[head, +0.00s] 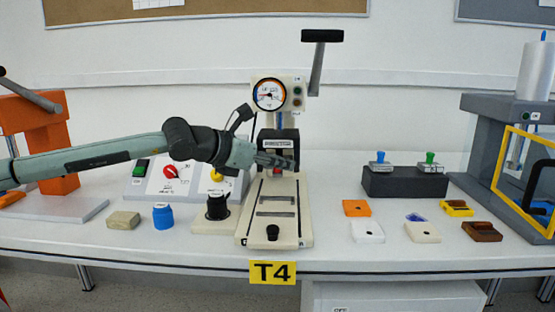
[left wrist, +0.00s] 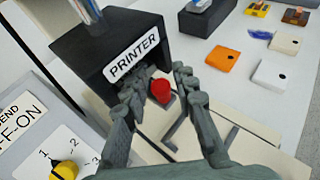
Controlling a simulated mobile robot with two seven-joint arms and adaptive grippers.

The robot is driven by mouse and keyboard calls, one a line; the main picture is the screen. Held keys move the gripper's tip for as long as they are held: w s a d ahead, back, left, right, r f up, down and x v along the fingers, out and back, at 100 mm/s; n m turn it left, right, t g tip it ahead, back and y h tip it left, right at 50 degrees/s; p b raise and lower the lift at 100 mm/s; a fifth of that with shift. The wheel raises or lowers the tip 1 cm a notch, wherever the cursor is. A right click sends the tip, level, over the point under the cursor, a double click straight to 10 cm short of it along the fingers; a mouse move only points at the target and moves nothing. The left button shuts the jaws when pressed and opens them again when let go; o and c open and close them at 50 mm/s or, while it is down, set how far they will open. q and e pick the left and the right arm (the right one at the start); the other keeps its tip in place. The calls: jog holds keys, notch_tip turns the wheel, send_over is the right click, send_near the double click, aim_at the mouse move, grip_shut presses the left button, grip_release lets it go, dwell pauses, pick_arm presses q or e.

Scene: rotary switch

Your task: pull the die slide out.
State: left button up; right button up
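The cream press (head: 298,205) labelled PRINTER stands mid-table. A flat slide (head: 276,213) with dark slots and a black knob (head: 272,232) at its front end lies on its base. My left gripper (head: 283,161) is in front of the black printer head, above the back of the slide. In the left wrist view, the gripper (left wrist: 158,82) is open, its fingers spread on either side of a red rounded part (left wrist: 161,90) below the PRINTER label. I cannot tell whether a finger touches it. The black knob is not visible in the wrist view. My right gripper is not in view.
A control box with a red knob (head: 170,172) and a black-topped post (head: 217,206) stand left of the press. The press lever (head: 318,62) rises at the upper right. Several small blocks, including an orange one (head: 356,208), lie right of the base.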

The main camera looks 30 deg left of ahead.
pick_arm(q)
grip_shut()
dwell(0.3)
